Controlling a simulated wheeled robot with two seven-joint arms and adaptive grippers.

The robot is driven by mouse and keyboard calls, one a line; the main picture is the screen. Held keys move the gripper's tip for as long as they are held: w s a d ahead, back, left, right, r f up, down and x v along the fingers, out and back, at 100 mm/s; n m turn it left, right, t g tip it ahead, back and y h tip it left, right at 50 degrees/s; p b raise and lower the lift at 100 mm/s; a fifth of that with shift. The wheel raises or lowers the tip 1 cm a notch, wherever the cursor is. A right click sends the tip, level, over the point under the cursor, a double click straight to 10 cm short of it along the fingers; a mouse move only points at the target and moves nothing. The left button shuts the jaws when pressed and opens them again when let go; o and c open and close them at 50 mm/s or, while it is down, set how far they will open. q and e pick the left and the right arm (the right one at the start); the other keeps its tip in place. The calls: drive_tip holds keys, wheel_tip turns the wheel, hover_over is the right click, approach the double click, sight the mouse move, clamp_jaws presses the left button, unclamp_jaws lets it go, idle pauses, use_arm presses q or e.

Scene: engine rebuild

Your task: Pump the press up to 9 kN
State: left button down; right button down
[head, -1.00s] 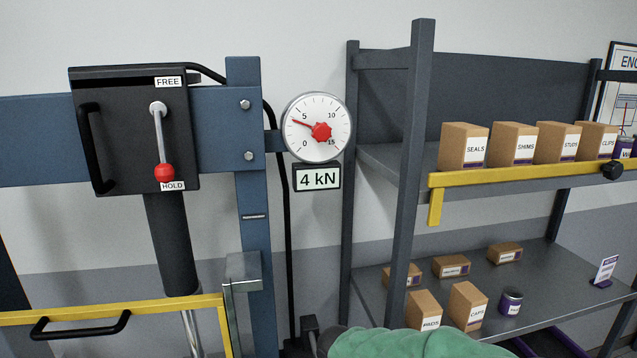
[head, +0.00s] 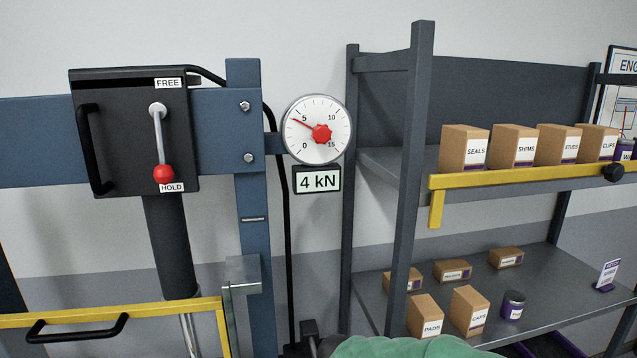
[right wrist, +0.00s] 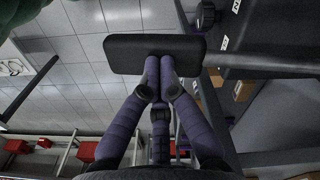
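The press gauge (head: 317,130) has a red needle a little below the 5 mark, and the display (head: 317,180) under it reads 4 kN. The release lever (head: 163,172) with its red knob points down at HOLD. My right gripper (right wrist: 158,88) shows in the right wrist view with its purple fingers closed together at a black handle grip (right wrist: 125,54), which appears to be the pump handle. In the head view a dark handle end (head: 309,328) shows at the bottom edge beside my green right arm. My left gripper is not in view.
The blue press frame (head: 252,205) and yellow guard (head: 130,312) with a black handle stand at the left. A grey shelf rack (head: 410,190) with a yellow rail (head: 520,175) and several cartons stands close on the right. Red blocks (right wrist: 110,145) show low in the wrist view.

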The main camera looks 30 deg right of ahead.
drive_tip(key=shift+f, duration=0.2)
drive_tip(key=shift+f+b, duration=0.9)
drive_tip(key=shift+f, duration=0.05)
idle(0.8)
drive_tip(key=shift+f+b, duration=0.4)
drive_tip(key=shift+f, duration=0.1)
drive_tip(key=shift+r, duration=0.2)
wheel_tip(320, 180, up, 16)
drive_tip(key=p, duration=1.2)
drive_tip(key=shift+r, duration=0.2)
drive_tip(key=shift+f, duration=0.1)
